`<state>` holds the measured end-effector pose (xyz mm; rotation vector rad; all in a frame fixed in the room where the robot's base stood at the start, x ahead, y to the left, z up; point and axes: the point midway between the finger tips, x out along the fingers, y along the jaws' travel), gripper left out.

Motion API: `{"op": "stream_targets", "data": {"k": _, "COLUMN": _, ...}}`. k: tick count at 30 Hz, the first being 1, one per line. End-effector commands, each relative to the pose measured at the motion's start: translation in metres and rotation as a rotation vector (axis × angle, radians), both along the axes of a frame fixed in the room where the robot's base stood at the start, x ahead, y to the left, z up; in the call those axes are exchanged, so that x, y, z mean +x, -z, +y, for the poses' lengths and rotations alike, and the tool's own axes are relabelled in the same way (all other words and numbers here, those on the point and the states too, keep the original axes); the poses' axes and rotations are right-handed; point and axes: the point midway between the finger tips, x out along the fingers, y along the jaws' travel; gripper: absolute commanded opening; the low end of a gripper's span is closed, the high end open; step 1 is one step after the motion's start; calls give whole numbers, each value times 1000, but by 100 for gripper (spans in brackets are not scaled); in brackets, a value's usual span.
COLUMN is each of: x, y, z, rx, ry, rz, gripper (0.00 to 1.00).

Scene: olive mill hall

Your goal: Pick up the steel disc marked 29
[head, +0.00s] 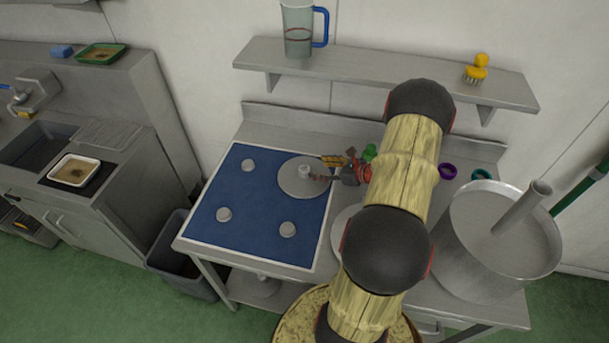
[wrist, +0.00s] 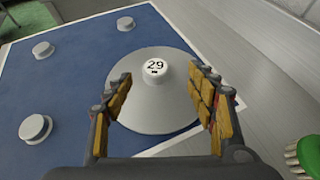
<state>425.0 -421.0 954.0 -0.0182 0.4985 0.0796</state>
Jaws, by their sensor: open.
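The steel disc marked 29 (wrist: 152,110) lies on the blue mat (wrist: 80,85), with a short knob at its centre that carries the number 29. In the head view the disc (head: 296,182) sits at the right part of the mat (head: 255,215). My gripper (wrist: 165,82) is open, its yellow-padded fingers on either side of the knob in the wrist view. I cannot tell whether the fingers touch the disc. In the head view my gripper (head: 328,168) reaches in from the right over the disc's edge.
Several small grey knobs (head: 287,229) stand on the mat. Another pale disc (head: 346,222) is partly hidden behind my arm. A green brush (wrist: 304,155) lies right of the mat. A large steel pot (head: 460,255) stands at the right. A shelf (head: 370,68) holds a jug (head: 298,30).

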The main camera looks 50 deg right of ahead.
Motion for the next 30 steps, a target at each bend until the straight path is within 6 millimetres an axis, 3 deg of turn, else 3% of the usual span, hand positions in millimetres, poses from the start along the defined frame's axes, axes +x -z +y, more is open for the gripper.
{"op": "stream_targets", "data": {"k": 16, "x": 49, "y": 34, "z": 13, "rx": -2, "ry": -7, "rz": 1, "gripper": 57}}
{"op": "stream_targets", "data": {"k": 23, "x": 50, "y": 35, "z": 12, "rx": -2, "ry": -5, "rz": 1, "gripper": 57}}
{"op": "stream_targets", "data": {"k": 30, "x": 50, "y": 34, "z": 12, "rx": -2, "ry": -5, "rz": 1, "gripper": 44}}
